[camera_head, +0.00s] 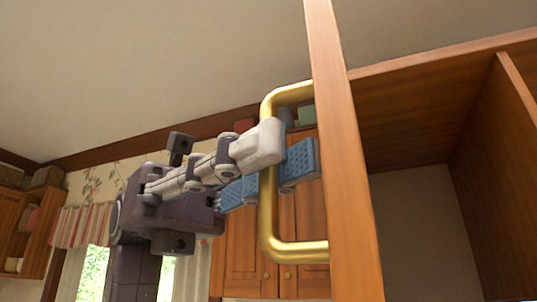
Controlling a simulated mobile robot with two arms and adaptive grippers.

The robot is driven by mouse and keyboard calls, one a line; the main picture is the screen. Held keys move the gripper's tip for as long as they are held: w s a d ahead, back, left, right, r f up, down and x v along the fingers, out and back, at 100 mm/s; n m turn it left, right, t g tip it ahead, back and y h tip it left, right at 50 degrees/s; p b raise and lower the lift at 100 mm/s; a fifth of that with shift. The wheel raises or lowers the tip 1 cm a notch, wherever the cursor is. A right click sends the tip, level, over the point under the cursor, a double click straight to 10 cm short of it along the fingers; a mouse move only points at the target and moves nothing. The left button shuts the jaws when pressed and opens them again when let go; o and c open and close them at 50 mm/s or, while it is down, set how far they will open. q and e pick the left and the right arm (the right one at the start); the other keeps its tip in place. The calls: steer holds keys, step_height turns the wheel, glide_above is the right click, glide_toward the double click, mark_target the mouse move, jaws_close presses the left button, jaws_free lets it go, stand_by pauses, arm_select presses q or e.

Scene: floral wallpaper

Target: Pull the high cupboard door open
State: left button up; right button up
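The high cupboard door (345,170) is seen nearly edge-on, as a tall wooden strip standing out from the cupboard. It is open, and the cupboard's inside (425,120) shows to its right. A brass bar handle (268,222) sticks out from the door's left face. My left gripper (270,162) reaches in from the left and is closed around the handle's upright bar. Its pale finger crosses in front of the bar, and its blue-padded finger passes behind. The exact contact is partly hidden. My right gripper is not in view.
Other wooden cupboards (238,255) with small round knobs stand behind the handle. Several small items sit on top of them, near the ceiling (150,70). A wall cupboard (38,235) and a curtained window (95,260) are at the far left.

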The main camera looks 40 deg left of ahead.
arm_select(q)
steer(key=w+a, duration=0.2)
steer(key=a, duration=0.9)
steer(key=shift+a, duration=0.4)
